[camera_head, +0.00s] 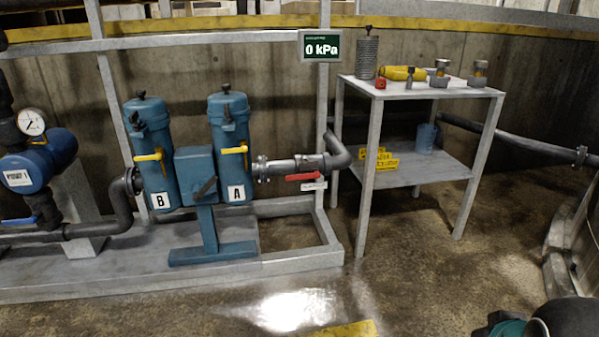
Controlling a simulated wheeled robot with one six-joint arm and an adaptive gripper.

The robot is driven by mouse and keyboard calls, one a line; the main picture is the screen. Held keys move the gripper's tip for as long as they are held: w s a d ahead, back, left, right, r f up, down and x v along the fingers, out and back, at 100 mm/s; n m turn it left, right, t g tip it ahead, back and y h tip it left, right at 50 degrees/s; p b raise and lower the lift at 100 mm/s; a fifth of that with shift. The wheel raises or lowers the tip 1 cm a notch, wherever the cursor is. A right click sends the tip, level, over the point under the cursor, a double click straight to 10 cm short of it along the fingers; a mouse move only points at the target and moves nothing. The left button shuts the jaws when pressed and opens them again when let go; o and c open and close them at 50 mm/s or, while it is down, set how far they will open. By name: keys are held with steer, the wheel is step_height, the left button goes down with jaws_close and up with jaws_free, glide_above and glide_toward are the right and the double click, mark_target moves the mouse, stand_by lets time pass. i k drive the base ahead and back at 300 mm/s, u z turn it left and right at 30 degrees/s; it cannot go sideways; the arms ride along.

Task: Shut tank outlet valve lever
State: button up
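A red lever (303,177) lies roughly level along the grey pipe (300,164) right of filter A, with a small white tag by its right end. The tag is too small to read. A blue lever (18,221) sits on the dark pipe at the far left, under the blue pump. I cannot tell from labels which one is the tank outlet valve lever. Part of my arm (572,318) shows at the bottom right corner, well away from both levers. My gripper is not in view.
Blue filters B (157,178) and A (236,165) have yellow levers. A blue box (197,172) between them has a dark handle. The display (321,46) reads 0 kPa. A metal table (456,88) with parts stands right. Open wet floor (420,270) lies in front.

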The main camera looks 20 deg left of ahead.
mark_target(316, 174)
steer(key=u, duration=0.6)
steer(key=i, duration=0.9)
steer(key=u, duration=0.8)
